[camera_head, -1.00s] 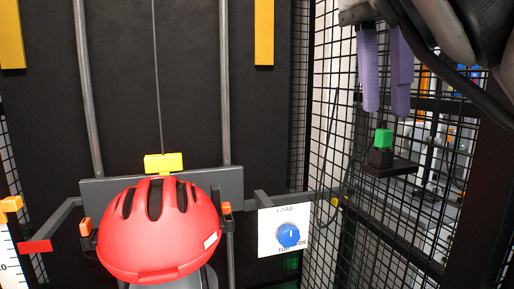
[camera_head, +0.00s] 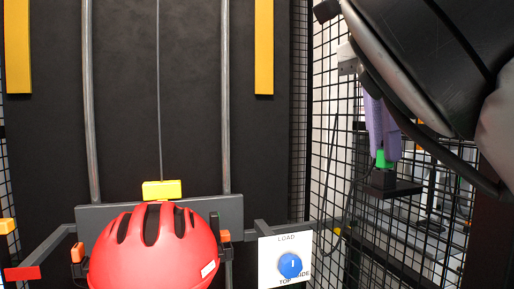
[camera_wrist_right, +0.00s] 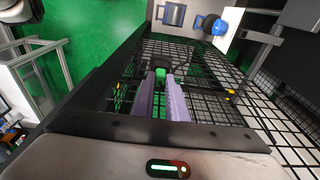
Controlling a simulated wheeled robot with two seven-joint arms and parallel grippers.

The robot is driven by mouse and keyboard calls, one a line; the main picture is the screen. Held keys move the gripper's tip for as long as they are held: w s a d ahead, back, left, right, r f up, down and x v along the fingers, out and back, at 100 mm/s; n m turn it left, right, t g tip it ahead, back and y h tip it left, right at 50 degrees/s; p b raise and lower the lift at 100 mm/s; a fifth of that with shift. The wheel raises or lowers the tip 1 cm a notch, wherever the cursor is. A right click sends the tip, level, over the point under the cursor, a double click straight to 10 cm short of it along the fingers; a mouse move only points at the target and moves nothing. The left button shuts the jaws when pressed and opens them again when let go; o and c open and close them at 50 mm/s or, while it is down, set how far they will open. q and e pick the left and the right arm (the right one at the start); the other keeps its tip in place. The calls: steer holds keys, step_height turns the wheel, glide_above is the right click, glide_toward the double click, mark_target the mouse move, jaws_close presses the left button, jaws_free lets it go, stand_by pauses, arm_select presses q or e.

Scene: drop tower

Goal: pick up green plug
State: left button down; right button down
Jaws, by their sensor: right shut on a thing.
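The green plug (camera_head: 382,158) is upright at the black holder (camera_head: 384,180) on a small black shelf at the right, in front of the mesh. My right gripper (camera_head: 384,150) points down at it from above, its purple fingers shut on the plug and hiding much of it. In the right wrist view, the green plug (camera_wrist_right: 160,82) shows between the purple fingertips (camera_wrist_right: 161,86). I cannot see a gap between plug and holder. My left gripper is not in view.
A red helmet (camera_head: 155,245) sits on the grey carriage at the left, under a yellow block (camera_head: 161,190). A white panel with a blue knob (camera_head: 289,265) stands right of it. Black wire mesh (camera_head: 335,120) and a cable run close beside my right gripper.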

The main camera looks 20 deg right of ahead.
arm_select(q)
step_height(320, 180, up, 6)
steer(key=p, duration=0.8)
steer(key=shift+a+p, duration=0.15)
steer(key=shift+p, duration=0.15)
